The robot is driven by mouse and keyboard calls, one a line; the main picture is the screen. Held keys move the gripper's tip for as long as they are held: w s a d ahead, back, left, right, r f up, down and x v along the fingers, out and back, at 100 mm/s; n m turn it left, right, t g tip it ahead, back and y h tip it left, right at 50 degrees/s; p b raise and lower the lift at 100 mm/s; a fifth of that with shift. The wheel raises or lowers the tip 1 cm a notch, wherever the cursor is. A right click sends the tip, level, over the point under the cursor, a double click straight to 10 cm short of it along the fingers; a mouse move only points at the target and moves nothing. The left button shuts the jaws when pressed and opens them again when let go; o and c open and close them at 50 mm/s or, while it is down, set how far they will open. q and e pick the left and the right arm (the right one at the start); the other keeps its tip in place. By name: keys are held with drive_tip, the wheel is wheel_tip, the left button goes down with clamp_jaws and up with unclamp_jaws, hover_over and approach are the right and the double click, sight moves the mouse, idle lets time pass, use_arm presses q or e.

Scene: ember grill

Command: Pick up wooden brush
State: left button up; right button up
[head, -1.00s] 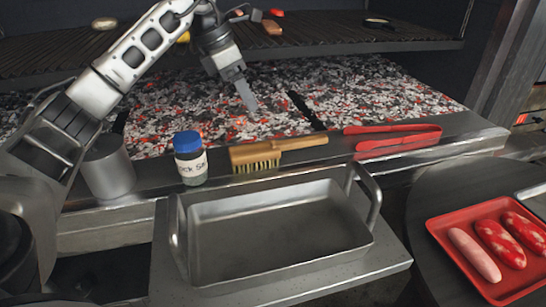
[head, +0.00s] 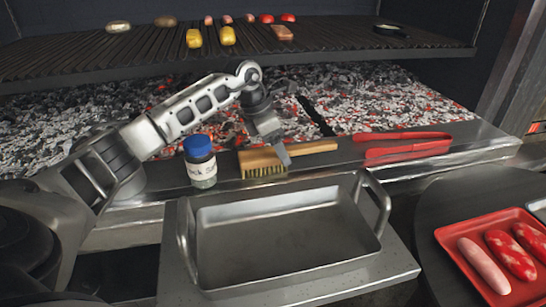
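The wooden brush (head: 312,148) lies on the metal ledge in front of the coals, its handle pointing right and its yellowish bristles down at the left end. My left gripper (head: 285,158) is at the brush, its fingers pointing down over the right end of the bristle head, where head and handle meet. The finger seen edge-on hides a small part of the brush. I cannot tell whether the fingers touch it or how far apart they are. My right gripper is not in view.
A blue-capped jar (head: 200,162) stands just left of the brush. Red tongs (head: 405,150) lie to its right. A metal roasting pan (head: 290,245) with raised handles is in front. A red tray (head: 465,238) of sausages is at right. The grill rack (head: 100,62) with food is above the coals.

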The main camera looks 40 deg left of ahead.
use_arm(q)
drive_tip(key=shift+w+d+f, duration=0.15)
drive_tip(key=shift+w+f, duration=0.05)
drive_tip(key=shift+f, duration=0.4)
drive_tip(key=c, duration=1.2)
drive_tip(key=shift+r, duration=0.2)
drive_tip(key=shift+r, duration=0.3)
wheel_tip(320, 180, up, 3)
drive_tip(key=shift+f+b, duration=0.2)
drive_tip(key=shift+b, duration=0.1)
drive_tip(key=s+r+b, duration=0.1)
drive_tip(key=s+r, duration=0.3)
drive_tip(key=s, duration=0.3)
drive_tip(key=s+d+r+b, duration=0.1)
drive_tip(key=s+r, duration=0.4)
drive_tip(key=s, duration=0.2)
drive_tip(key=shift+r, duration=0.25)
